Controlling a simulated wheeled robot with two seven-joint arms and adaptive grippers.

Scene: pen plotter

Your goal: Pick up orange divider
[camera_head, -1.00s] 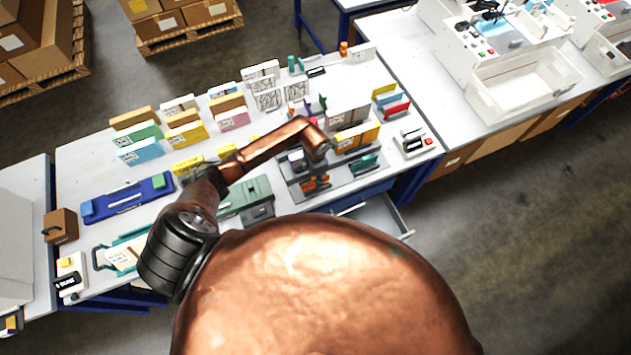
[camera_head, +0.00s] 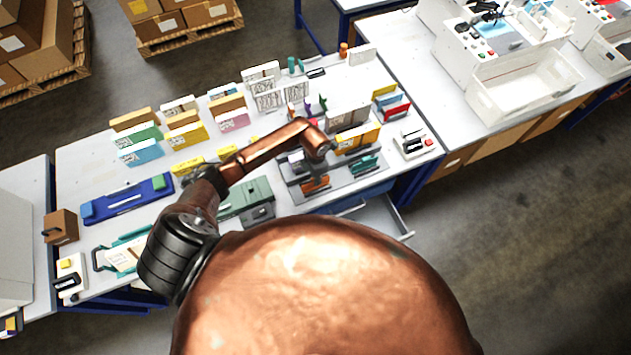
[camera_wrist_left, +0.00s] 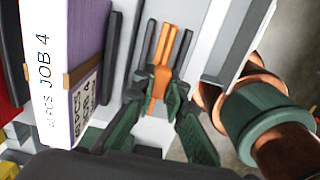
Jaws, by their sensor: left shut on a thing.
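The orange divider (camera_wrist_left: 162,75) stands upright in the middle of the left wrist view, between the fingertips of my left gripper (camera_wrist_left: 160,98). The green fingers are shut on its lower part. In the head view the orange divider (camera_head: 315,184) shows small, on the grey rack just below the end of my left arm. The left gripper's fingers are mostly hidden there by the wrist. My right gripper is not in view.
A purple job box (camera_wrist_left: 82,50) stands close left of the gripper in the wrist view, with dark upright dividers beside it. In the head view, a teal divider (camera_head: 363,164) lies to the right, and a green case (camera_head: 247,200) to the left.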

